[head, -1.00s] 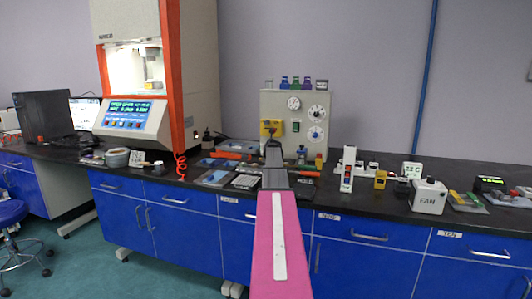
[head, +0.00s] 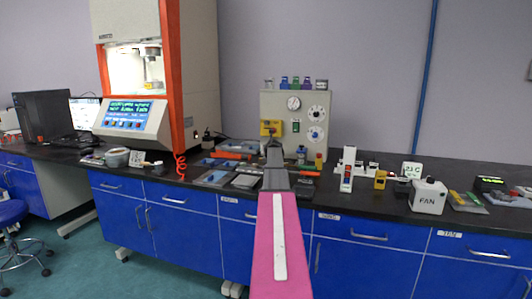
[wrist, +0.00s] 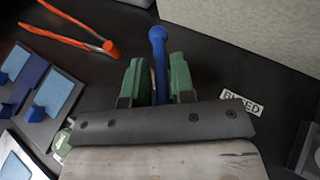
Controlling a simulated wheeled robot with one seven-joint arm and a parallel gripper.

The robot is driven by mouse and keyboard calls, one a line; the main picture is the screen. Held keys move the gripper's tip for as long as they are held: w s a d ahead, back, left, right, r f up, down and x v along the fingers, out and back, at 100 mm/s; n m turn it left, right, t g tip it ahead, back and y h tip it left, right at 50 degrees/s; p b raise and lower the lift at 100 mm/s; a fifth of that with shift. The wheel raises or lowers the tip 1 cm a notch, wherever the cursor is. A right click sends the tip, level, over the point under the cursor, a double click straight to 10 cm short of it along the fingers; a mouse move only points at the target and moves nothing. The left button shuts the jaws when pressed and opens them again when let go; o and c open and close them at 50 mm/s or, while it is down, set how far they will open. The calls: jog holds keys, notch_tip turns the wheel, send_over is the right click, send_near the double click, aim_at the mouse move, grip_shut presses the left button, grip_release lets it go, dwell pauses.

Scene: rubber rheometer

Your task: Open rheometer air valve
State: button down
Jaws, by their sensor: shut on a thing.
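My gripper (wrist: 157,62) has green fingers on either side of a blue rod-like handle (wrist: 158,38) with a rounded end, in the wrist view. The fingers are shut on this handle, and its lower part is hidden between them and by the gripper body. In the head view my gripper (head: 274,150) is at the bench, in front of a grey panel (head: 318,102) with round gauges and a yellow block (head: 270,128). The handle cannot be made out there. The rheometer (head: 172,75), with orange edges and a lit screen, stands to the left.
A partly hidden white label (wrist: 242,104) lies to the right. A red coiled hose (head: 181,165) hangs by the rheometer.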

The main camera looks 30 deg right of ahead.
jog(key=n+y, duration=0.2)
jog(key=shift+d+t+y, duration=0.3)
jog(key=shift+n+y, duration=0.9)
jog(key=c, duration=1.2)
grip_release()
jog(key=shift+o, duration=0.2)
jog(key=shift+s, duration=0.2)
jog(key=v, duration=1)
jog(key=shift+s, duration=0.25)
jog(key=shift+r, duration=0.1)
